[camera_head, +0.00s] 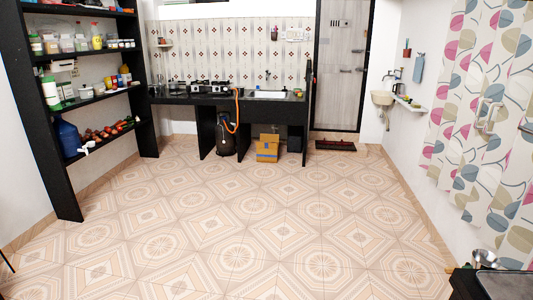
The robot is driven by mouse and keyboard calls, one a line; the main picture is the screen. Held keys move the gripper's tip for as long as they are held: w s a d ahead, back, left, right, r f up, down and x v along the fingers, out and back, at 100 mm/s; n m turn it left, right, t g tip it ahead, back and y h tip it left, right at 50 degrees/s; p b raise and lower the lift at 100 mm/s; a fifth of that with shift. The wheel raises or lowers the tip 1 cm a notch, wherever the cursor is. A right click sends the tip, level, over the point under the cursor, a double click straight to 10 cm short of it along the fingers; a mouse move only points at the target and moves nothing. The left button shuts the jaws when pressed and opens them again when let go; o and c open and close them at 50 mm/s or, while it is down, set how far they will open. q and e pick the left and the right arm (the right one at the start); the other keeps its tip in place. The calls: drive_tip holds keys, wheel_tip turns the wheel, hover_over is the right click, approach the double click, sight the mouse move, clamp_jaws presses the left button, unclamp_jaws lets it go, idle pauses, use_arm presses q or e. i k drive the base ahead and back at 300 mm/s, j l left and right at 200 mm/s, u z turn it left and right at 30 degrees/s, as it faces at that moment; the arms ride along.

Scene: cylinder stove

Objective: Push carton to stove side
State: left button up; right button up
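An open brown cardboard carton (267,148) stands on the tiled floor, in the right opening under the black counter (180,98). A stove (208,87) with silver burners sits on the counter's left half. A dark gas cylinder (226,135) stands under the counter left of the carton, with an orange hose (236,112) running up from it to the counter. A black counter support stands between the cylinder and the carton. Neither of my grippers is in view.
The patterned floor (250,220) is wide and clear up to the counter. A black shelf (62,150) with bottles and jars stands on the left. A dark doormat (336,146) lies before the door at the back. A dark surface with a metal bowl (485,257) is at the bottom right corner.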

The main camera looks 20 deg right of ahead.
sight(263, 155)
drive_tip(key=i+l+z, duration=0.3)
drive_tip(key=i, duration=0.25)
drive_tip(key=i+l+z, duration=0.15)
drive_tip(key=i+z, duration=0.15)
drive_tip(key=i, duration=0.3)
drive_tip(key=i+z, duration=0.3)
drive_tip(key=i, duration=2)
drive_tip(key=i+u, duration=0.1)
drive_tip(key=i, duration=1.55)
drive_tip(key=i+l, duration=0.25)
drive_tip(key=i, duration=1.45)
